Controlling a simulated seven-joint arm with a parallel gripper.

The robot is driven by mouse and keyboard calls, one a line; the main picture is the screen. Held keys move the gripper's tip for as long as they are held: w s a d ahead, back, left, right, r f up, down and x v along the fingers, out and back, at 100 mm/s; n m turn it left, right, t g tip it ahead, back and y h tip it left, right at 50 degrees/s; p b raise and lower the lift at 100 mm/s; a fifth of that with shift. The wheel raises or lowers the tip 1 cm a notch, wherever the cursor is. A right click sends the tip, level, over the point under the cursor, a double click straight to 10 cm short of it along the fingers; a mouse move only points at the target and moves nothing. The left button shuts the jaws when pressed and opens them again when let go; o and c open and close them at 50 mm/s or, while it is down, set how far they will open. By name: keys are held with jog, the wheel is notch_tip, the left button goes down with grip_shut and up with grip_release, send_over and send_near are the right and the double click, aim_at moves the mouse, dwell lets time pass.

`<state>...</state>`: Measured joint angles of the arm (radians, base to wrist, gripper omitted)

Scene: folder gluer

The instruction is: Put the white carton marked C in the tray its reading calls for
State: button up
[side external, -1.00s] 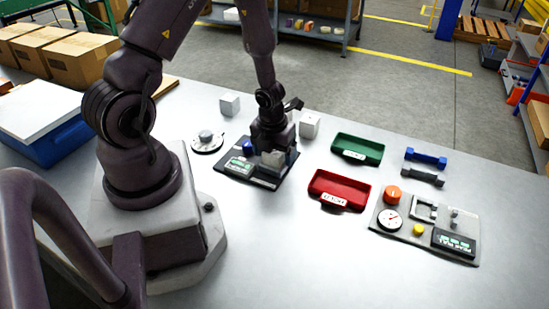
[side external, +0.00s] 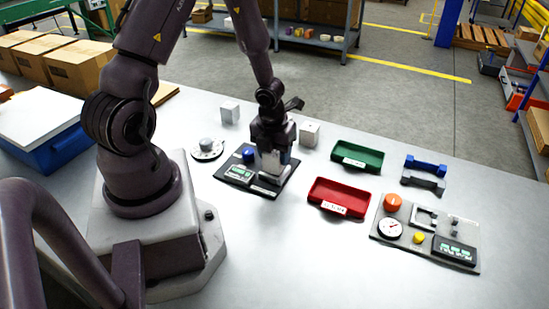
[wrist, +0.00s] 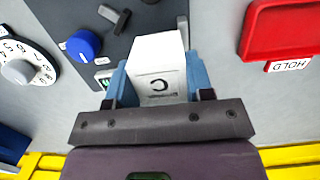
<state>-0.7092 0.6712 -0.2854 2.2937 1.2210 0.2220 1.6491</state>
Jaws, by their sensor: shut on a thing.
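My gripper (side external: 271,147) is shut on the white carton (side external: 270,163). In the wrist view the carton (wrist: 158,52) sits between the two blue fingers, its C mark facing the camera and upside down. It is over the dark test plate (side external: 238,175), which has a blue knob (side external: 249,155) and a lit green display (side external: 240,171) too small to read. I cannot tell whether the carton clears the plate. The red tray (side external: 316,195) is right of the plate; its label reads HOLD in the wrist view. The green tray (side external: 338,148) is farther back, its label unreadable.
Two other white cartons (side external: 230,112) (side external: 309,133) stand behind the plate. A round dial (side external: 207,150) lies to its left. A grey gauge panel (side external: 412,245) and blue and grey handle-like parts (side external: 425,165) are at the right. The front table is clear.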

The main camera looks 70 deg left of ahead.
notch_tip(320, 180, up, 6)
jog(key=shift+a+r, duration=0.1)
jog(key=shift+r, duration=0.5)
jog(key=shift+d+r, duration=0.1)
jog(key=shift+d, duration=0.25)
jog(key=shift+m, duration=0.4)
jog(key=w+d+f, duration=0.1)
jog(key=w, duration=0.6)
jog(key=w+d+f, duration=0.1)
jog(key=w+f, duration=0.1)
jog(key=w, duration=0.5)
jog(key=w+d+f, duration=0.1)
jog(key=w+f, duration=0.1)
jog(key=w, duration=0.5)
jog(key=shift+w+d+f, duration=0.2)
jog(key=shift+w+d, duration=0.05)
jog(key=w+a+r, duration=0.2)
jog(key=w+a, duration=0.1)
jog(key=a, duration=0.1)
jog(key=shift+n, duration=0.4)
jog(key=shift+s+d+f, duration=0.1)
jog(key=shift+s+f, duration=0.05)
jog(key=shift+f, duration=1.45)
jog(key=shift+s+d+f, duration=0.1)
jog(key=shift+f, duration=1.45)
